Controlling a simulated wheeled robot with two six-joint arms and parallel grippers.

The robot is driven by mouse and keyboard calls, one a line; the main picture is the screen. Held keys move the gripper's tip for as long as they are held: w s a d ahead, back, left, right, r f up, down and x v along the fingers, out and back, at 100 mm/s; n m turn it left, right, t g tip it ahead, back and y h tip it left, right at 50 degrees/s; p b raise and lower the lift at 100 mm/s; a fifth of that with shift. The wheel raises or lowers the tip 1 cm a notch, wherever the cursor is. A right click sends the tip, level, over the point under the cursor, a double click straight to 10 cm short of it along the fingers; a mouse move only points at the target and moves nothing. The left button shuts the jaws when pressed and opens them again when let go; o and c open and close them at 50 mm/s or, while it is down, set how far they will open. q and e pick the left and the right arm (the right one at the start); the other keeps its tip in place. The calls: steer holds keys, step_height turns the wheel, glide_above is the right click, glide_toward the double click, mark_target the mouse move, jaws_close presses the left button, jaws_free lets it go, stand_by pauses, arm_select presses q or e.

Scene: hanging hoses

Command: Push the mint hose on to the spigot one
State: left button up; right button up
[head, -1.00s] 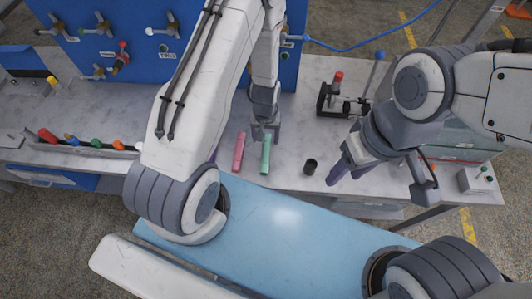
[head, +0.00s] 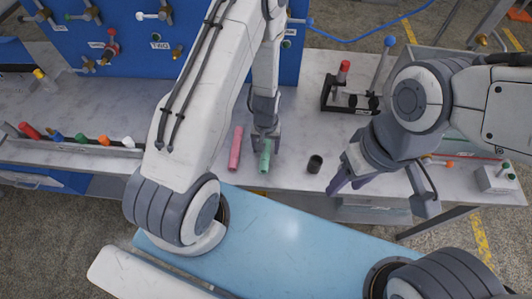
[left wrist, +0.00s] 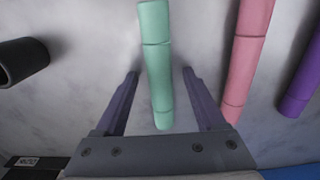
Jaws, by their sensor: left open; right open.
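The mint hose (head: 265,162) lies on the grey bench top beside a pink hose. My left gripper (head: 265,146) is open above it. In the left wrist view, the mint hose (left wrist: 156,60) runs between the two spread fingers (left wrist: 160,73), with a gap on each side. Spigots stick out of the blue panel (head: 215,60) at the back. One label reads TWO; I cannot read which spigot is one, and my left arm covers part of the panel. My right gripper (head: 345,178) is open and empty over the bench's front right.
The pink hose (head: 236,148) lies close left of the mint one; a purple hose (left wrist: 302,75) lies beyond it. A black cup-like piece (head: 314,164) stands to the right. A black stand (head: 350,98) is behind. Several coloured pieces sit in a rack (head: 75,143) at left.

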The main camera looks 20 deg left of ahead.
arm_select(q)
steer(key=shift+r, duration=0.1)
jaws_close()
